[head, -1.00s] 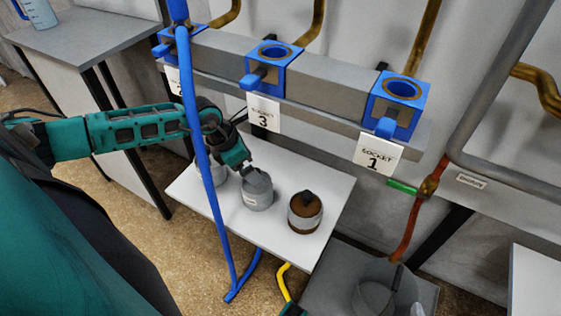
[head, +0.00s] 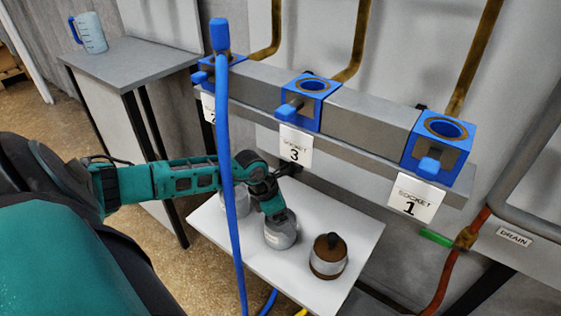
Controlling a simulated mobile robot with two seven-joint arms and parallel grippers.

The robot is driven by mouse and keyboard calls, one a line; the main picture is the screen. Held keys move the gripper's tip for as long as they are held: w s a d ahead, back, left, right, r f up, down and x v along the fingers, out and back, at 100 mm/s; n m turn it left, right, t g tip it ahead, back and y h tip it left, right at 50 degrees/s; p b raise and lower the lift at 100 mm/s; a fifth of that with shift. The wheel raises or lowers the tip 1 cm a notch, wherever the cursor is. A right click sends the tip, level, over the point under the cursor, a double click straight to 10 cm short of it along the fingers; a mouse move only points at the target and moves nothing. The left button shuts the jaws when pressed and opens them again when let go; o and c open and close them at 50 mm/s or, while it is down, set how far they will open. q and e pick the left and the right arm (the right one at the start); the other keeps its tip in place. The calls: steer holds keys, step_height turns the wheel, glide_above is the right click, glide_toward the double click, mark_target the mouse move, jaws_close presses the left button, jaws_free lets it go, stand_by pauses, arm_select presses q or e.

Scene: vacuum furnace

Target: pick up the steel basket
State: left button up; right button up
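No open steel basket can be made out with certainty. A grey metal-looking pot (head: 281,233) stands on the white table and may be it. My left gripper (head: 273,208) points down at the top of this pot, at or just above it. The fingertips are too small and dark to tell whether they are apart or closed on it. A brown pot with a steel band and dark knob (head: 328,257) stands to its right. Another light pot (head: 238,203) is partly hidden behind the blue hose. My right gripper is not in view.
A blue hose (head: 228,150) hangs in front of my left forearm. Blue sockets, including socket 3 (head: 308,95) and socket 1 (head: 438,140), sit on a rail above the white table (head: 362,228). A blue-handled jug (head: 92,32) stands on the far-left bench.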

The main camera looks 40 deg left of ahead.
arm_select(q)
steer(key=c, duration=1)
steer(key=shift+c, duration=0.2)
steer(key=shift+r, duration=0.15)
